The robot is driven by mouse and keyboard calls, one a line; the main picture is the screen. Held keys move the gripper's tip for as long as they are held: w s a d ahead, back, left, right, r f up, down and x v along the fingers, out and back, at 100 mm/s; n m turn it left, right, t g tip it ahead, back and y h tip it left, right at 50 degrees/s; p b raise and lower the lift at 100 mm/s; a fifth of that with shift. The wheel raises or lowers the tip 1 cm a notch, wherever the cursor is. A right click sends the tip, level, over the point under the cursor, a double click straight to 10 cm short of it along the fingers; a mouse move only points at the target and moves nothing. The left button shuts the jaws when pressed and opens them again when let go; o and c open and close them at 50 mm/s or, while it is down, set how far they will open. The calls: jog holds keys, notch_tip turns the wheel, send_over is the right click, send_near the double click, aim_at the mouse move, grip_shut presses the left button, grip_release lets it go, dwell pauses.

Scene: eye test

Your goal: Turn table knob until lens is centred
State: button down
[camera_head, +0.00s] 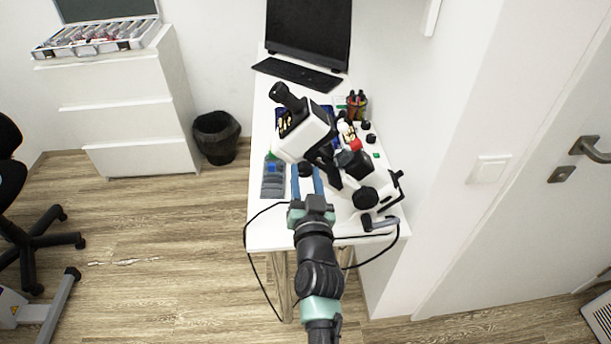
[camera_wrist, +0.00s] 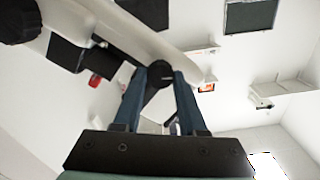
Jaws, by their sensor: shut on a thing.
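The white and black eyepiece instrument (camera_head: 305,134) stands tilted on the narrow white desk (camera_head: 273,228). My gripper (camera_head: 306,175) reaches in from the front of the desk, its two blue fingers under the instrument's body. A small black knob (camera_head: 306,169) sits between the fingertips. In the wrist view my gripper (camera_wrist: 158,78) has its fingers on either side of the black knob (camera_wrist: 154,86), shut on it. I cannot make out the lens in either view, nor whether it is centred.
A black cable loops around the desk's front. A wall and door close off the right; open floor lies left, with a bin (camera_head: 216,137).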

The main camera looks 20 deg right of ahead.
jog(key=shift+m, duration=0.4)
jog(key=shift+c, duration=2.3)
grip_release()
jog(key=shift+s, duration=0.1)
jog(key=p+v, duration=0.2)
jog(key=v, duration=1)
jog(key=shift+s, duration=0.4)
jog(key=shift+a, duration=0.1)
